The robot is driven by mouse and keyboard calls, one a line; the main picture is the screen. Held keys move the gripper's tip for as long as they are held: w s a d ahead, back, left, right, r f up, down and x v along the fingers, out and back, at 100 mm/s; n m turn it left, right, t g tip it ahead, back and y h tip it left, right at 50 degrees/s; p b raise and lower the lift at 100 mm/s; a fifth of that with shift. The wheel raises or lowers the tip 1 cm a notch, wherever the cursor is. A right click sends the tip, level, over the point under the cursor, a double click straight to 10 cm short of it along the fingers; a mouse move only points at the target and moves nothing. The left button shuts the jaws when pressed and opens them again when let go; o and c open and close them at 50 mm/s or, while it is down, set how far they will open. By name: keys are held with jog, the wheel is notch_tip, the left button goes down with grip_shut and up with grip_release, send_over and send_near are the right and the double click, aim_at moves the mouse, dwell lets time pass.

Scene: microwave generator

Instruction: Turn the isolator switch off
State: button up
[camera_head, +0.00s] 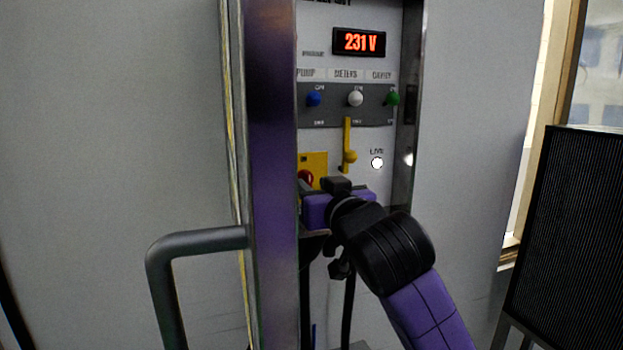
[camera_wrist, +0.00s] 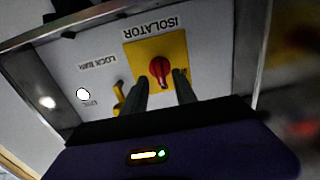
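The isolator switch is a red knob (camera_wrist: 160,67) on a yellow plate (camera_wrist: 146,47), under the upside-down word ISOLATOR in the wrist view. In the head view the red knob (camera_head: 305,177) and yellow plate (camera_head: 317,160) are partly hidden by the purple door edge and my gripper. My gripper (camera_wrist: 161,75) is open, its two dark fingers apart and pointing at the panel. The knob shows between the fingertips, one on each side. I cannot tell whether they touch it.
A yellow lever (camera_head: 348,148) stands right of the isolator, near a lit white lamp (camera_head: 377,162). Blue, white and green knobs sit above, under a 231 V display (camera_head: 359,42). The cabinet door edge (camera_head: 273,150) with its grey handle (camera_head: 170,262) stands left of my arm.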

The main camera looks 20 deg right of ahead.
jog(key=shift+w, duration=1.05)
grip_shut()
